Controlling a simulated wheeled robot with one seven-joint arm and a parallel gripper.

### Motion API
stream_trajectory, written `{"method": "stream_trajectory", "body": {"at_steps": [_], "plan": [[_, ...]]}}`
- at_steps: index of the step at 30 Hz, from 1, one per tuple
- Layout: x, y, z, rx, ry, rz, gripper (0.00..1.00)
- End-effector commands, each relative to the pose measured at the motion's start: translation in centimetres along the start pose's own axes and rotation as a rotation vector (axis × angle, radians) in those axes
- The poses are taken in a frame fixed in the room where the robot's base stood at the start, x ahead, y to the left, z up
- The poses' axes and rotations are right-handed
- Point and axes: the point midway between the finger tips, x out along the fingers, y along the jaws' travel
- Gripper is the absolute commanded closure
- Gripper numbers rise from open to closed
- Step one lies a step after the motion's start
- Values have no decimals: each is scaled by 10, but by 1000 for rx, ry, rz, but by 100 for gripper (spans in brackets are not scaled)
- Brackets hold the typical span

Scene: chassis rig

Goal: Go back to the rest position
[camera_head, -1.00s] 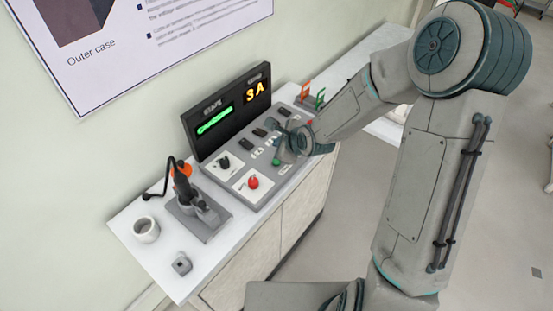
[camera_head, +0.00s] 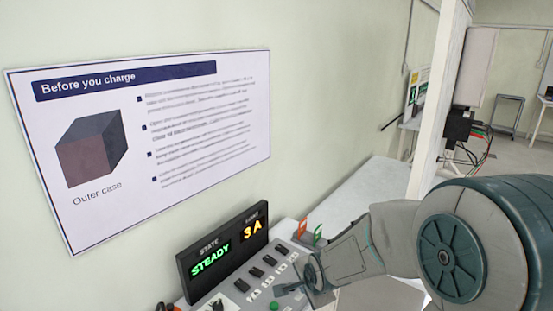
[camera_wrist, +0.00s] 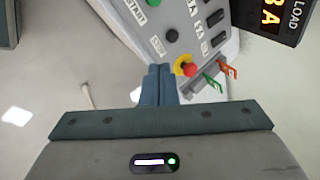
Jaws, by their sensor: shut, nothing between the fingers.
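My gripper (camera_head: 290,289) hangs over the front side of the grey control panel, near the green button (camera_head: 274,306). In the wrist view its two fingers (camera_wrist: 158,84) are pressed together with nothing between them. They sit beside the panel edge, near a red knob on a yellow base (camera_wrist: 186,66). The panel's display box (camera_head: 222,254) shows STEADY in green and 3A in amber. My arm reaches in from the right.
A white counter (camera_head: 365,193) runs along the wall behind, up to a white post (camera_head: 440,100). A poster (camera_head: 140,150) hangs on the wall.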

Motion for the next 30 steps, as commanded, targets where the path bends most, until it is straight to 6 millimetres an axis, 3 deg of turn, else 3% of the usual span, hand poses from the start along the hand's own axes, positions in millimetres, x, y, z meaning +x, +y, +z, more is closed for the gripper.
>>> {"method": "stream_trajectory", "body": {"at_steps": [1, 9, 18, 24, 30], "plan": [[-18, 4, -6, -90, 29, 21, 100], [-106, 41, -23, -546, 71, 172, 100], [-189, 92, -14, -969, -37, 251, 100], [-213, 113, -6, -1116, -105, 246, 100], [-216, 116, -4, -1138, -116, 245, 100]]}}
